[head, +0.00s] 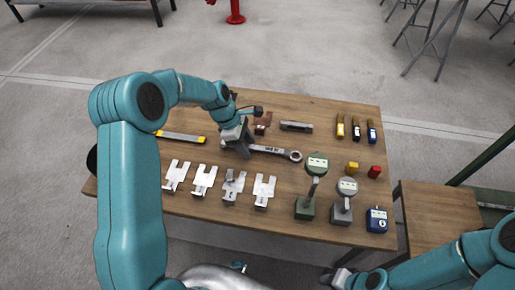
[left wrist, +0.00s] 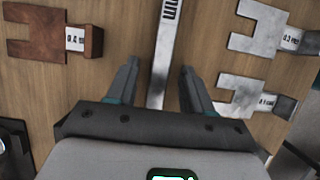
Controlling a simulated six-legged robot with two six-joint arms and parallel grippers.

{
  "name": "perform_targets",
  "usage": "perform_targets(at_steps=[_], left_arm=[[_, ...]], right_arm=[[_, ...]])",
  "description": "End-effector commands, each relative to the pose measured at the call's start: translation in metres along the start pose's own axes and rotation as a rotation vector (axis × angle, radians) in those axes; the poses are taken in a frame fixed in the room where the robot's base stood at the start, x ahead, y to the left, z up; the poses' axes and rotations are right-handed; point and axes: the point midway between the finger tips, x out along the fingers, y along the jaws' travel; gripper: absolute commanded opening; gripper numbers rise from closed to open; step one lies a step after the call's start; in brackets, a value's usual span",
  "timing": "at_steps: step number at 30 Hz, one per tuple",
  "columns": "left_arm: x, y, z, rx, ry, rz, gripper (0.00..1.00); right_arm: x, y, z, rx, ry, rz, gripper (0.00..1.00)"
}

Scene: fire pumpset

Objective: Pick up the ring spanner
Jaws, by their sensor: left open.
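The ring spanner (head: 271,150) lies flat on the wooden table, a steel bar with its ring end to the right in the head view. My left gripper (head: 238,138) is over its left end, which it hides. In the left wrist view the spanner's shank (left wrist: 162,65) runs between the two fingers of my left gripper (left wrist: 159,70). The fingers are apart, with a gap on both sides of the shank. I cannot tell how high the fingertips are above the table. My right gripper (head: 338,279) shows partly at the bottom edge; its jaws are unclear.
Several slotted metal plates (head: 204,180) lie along the front of the table (head: 345,107). A brown gauge (left wrist: 35,32) lies close left in the wrist view. A green dial gauge (head: 317,165), grey dial gauge (head: 347,187) and blue box (head: 376,221) stand at front right.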

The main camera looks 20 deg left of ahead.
Motion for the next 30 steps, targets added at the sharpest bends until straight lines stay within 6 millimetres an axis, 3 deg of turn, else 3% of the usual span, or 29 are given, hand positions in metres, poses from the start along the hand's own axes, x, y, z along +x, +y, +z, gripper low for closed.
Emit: perform_targets(at_steps=[2,6,7,20,25,30], left_arm=[[0.000,0.000,0.000,0.000,0.000,0.000,0.51],[-0.001,0.000,0.000,0.000,0.000,0.000,0.06],[-0.001,0.000,0.000,0.000,0.000,0.000,0.00],[-0.006,0.001,0.002,0.001,0.000,0.002,0.00],[-0.025,0.001,0.010,0.002,0.000,0.004,0.00],[-0.057,0.001,0.023,0.003,0.000,0.006,0.00]], right_arm=[[0.000,0.000,0.000,0.000,0.000,0.000,0.38],[0.000,0.000,0.000,0.000,0.000,0.000,0.38],[0.000,0.000,0.000,0.000,0.000,0.000,0.38],[-0.001,0.000,0.000,0.000,0.000,0.000,0.38],[-0.004,-0.001,0.000,0.000,0.000,0.000,0.38],[-0.008,-0.003,0.000,0.000,0.000,0.000,0.38]])
